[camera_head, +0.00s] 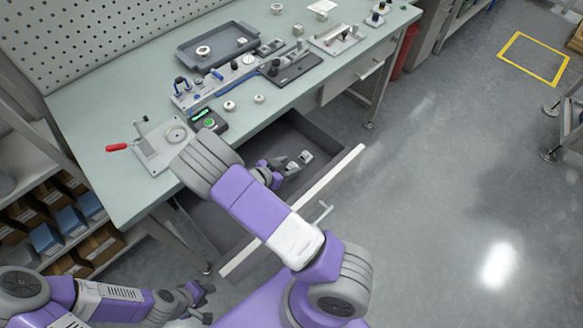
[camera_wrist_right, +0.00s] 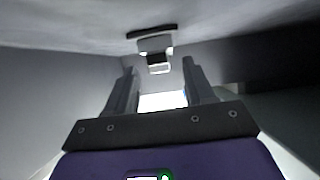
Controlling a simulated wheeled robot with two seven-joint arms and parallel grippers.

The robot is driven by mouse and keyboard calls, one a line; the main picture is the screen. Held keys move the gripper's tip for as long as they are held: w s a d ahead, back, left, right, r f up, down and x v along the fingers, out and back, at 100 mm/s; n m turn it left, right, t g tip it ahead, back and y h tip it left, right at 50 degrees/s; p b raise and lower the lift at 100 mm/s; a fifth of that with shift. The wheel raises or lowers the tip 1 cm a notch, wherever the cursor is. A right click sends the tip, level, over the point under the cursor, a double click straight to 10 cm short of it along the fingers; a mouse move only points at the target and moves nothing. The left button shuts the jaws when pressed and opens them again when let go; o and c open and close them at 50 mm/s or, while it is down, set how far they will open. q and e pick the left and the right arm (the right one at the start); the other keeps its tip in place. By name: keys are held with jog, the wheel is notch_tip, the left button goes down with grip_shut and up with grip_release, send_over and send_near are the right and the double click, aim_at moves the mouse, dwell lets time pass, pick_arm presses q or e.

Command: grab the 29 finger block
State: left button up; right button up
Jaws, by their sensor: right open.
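Two small grey-and-white blocks lie in the open drawer in the head view, a nearer one (camera_head: 292,166) and a farther one (camera_head: 305,157). No number can be read, so I cannot tell which is the 29 finger block. My right gripper (camera_head: 277,165) is inside the drawer, just left of the blocks, partly hidden by my own arm. In the right wrist view its fingers (camera_wrist_right: 160,78) are apart with nothing between them. A grey-and-white block (camera_wrist_right: 155,45) shows ahead, beyond the fingertips. My left gripper (camera_head: 208,302) is low at the left, away from the drawer, its fingers apart and empty.
The open drawer (camera_head: 343,171) sticks out below the workbench (camera_head: 90,150), its walls close around my right gripper. The bench holds a grey tray (camera_head: 222,52), fixtures and a red-handled clamp (camera_head: 117,147). Shelves with bins (camera_head: 45,237) stand at the left.

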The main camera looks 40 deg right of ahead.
grip_shut()
